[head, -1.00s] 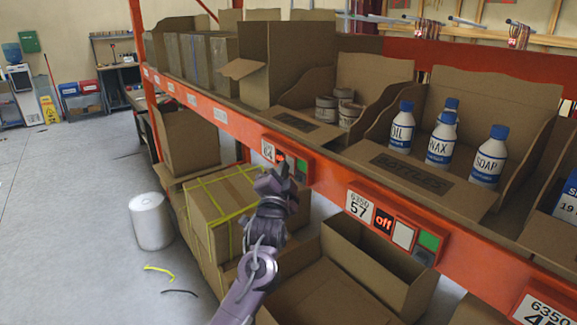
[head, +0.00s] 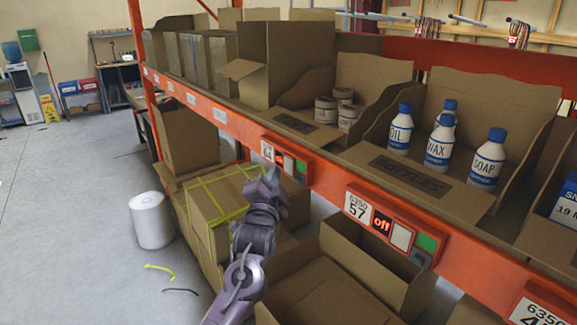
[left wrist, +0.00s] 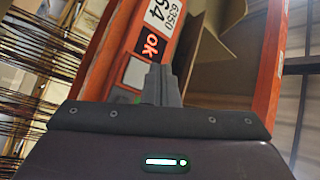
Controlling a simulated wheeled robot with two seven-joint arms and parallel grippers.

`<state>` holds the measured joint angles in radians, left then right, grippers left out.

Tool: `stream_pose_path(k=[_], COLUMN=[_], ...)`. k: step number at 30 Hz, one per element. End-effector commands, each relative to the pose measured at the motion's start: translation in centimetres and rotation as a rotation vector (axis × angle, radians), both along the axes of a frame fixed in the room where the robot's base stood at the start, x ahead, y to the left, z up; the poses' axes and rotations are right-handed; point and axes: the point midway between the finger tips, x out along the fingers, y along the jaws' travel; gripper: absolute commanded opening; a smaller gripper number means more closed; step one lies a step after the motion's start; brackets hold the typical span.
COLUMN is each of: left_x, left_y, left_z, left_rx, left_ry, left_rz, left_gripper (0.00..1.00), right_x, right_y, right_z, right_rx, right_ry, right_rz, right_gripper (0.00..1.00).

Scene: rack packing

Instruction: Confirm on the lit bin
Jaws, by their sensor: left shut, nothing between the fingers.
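The control panel of bin 64 (head: 288,160) is on the orange shelf beam, with a number label, a small red-lit display, a pale button and a green button. In the left wrist view its display (left wrist: 149,46) reads "ok", under the label 6350 64 (left wrist: 161,14). The panel of bin 57 (head: 401,233) has a display reading "off", a white button and a green button. My left gripper (head: 271,176) is shut and empty, just below and left of panel 64, apparently apart from it. Its closed fingers (left wrist: 161,84) show in the left wrist view. My right gripper is out of view.
Bottles (head: 440,140) and cans (head: 338,108) stand in cartons above the beam. Open cartons (head: 383,262) and a yellow-strapped box (head: 203,208) sit below it. A white roll (head: 152,220) stands on the floor, which is mostly clear at left.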

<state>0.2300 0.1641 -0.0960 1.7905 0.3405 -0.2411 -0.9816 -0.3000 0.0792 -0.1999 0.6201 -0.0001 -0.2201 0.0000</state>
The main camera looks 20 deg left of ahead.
Motion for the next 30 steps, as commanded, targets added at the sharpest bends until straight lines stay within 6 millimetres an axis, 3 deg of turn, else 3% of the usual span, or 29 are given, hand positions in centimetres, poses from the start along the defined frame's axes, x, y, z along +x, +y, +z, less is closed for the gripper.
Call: stream_pose_path(k=[12,30], left_x=[-3.2,-3.3], left_y=[1.8,1.9], left_z=[0.1,0.1], left_rx=[0.000,-0.001], left_ry=[0.000,-0.001], left_rz=[-0.001,-0.001], left_gripper=[0.00,0.00], right_x=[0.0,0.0], right_y=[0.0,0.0], right_z=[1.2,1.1], right_rx=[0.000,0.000], right_ry=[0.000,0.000], right_rz=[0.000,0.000], right_gripper=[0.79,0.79])
